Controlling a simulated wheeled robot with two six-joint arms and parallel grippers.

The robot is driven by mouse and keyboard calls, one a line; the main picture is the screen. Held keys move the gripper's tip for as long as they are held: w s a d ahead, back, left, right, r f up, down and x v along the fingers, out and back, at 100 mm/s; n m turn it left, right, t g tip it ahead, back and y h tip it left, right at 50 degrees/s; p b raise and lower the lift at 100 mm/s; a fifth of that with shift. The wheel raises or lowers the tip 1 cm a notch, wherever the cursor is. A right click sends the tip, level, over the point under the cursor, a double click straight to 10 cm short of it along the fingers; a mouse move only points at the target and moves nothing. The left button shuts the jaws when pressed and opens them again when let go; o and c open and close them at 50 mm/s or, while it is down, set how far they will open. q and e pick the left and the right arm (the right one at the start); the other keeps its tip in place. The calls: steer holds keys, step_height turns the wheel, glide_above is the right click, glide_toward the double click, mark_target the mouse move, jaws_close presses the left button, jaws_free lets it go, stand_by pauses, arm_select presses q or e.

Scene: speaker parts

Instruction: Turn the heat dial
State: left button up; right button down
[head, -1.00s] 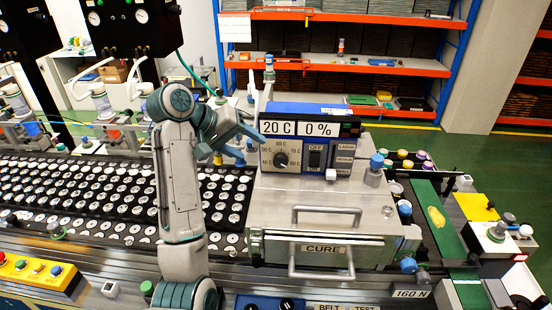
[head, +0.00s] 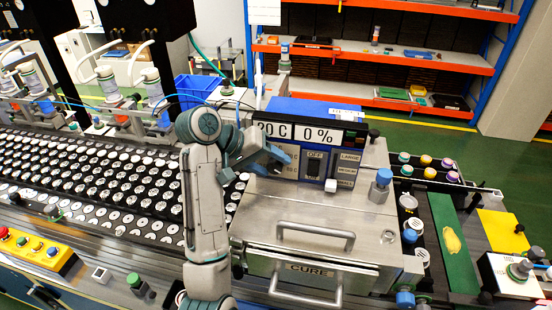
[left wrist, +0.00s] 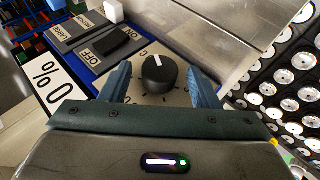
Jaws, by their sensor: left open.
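The heat dial (left wrist: 159,72) is a round black knob with a white pointer line on a pale, marked plate. In the left wrist view it sits between the two blue fingers of my left gripper (left wrist: 158,84), which are open and apart from it. In the head view my left gripper (head: 262,160) is in front of the control panel and hides the dial. The panel's display (head: 298,133) reads 20 C and 0 %. My right gripper is not in view.
An OFF switch (head: 315,164) and LARGE/MEDIUM labels (head: 347,163) lie right of the dial. The steel CURE box (head: 300,232) with handles is below the panel. Trays of round white parts (head: 100,185) fill the left. A blue-capped post (head: 381,184) stands at the right.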

arm_select(q)
steer(key=shift+a, duration=0.1)
steer(key=shift+c, duration=1.4)
steer(key=c, duration=0.7)
steer(key=shift+h, duration=0.4)
steer(key=h, duration=0.1)
steer(key=n+h, duration=0.1)
steer(key=h, duration=0.1)
steer(key=shift+a+f, duration=0.2)
steer(key=shift+f, duration=0.1)
steer(key=shift+f+n+h+b, duration=0.15)
steer(key=shift+n+h+b, duration=0.15)
steer(key=shift+h, duration=0.9)
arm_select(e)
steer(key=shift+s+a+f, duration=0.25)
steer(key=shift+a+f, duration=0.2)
